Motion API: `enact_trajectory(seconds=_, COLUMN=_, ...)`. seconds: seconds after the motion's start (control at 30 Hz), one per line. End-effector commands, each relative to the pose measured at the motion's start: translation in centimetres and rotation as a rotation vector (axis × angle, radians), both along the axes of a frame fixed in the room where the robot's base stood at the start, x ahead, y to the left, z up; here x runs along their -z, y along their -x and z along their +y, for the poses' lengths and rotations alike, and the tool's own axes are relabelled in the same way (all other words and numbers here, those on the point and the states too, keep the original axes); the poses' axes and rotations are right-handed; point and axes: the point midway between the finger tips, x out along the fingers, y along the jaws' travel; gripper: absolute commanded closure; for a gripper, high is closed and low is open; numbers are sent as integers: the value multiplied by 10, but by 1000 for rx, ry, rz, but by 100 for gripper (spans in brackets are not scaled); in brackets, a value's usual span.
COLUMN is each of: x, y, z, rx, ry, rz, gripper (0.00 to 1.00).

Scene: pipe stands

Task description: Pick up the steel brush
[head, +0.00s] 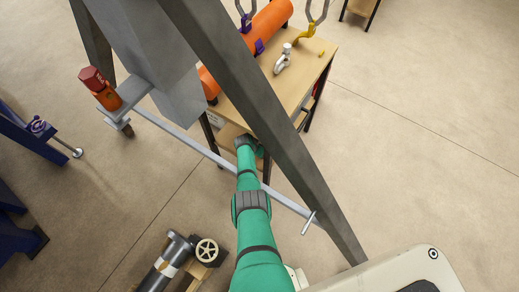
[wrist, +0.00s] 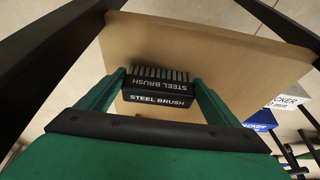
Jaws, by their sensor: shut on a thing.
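The steel brush (wrist: 158,98) is a dark block with white "STEEL BRUSH" lettering and rows of bristles. In the wrist view it sits between the two green fingers of my gripper (wrist: 157,92), which are shut on it. A tan wooden board (wrist: 215,55) lies behind the brush; I cannot tell whether the brush touches it. In the head view my green arm reaches to the lower shelf of the wooden table (head: 325,45). My gripper's fingers and the brush are hidden there by the arm and the table.
Boxes (wrist: 285,105) with printed labels are right of the brush. A grey slanted beam (head: 270,115) and a horizontal bar (head: 180,138) of a stand cross near my arm. Orange pipe (head: 268,22) and a shackle (head: 283,60) are on the table. Floor at right is clear.

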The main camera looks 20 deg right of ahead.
Motion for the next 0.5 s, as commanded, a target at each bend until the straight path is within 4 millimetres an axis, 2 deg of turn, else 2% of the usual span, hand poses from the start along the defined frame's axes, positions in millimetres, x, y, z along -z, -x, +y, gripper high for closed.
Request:
enact_trajectory(seconds=0.37, x=-6, y=0, z=0, rx=-1, ry=1, rz=-2, gripper=38)
enact_trajectory(seconds=0.5, x=-5, y=8, z=10, rx=-3, ry=1, rz=0, gripper=38)
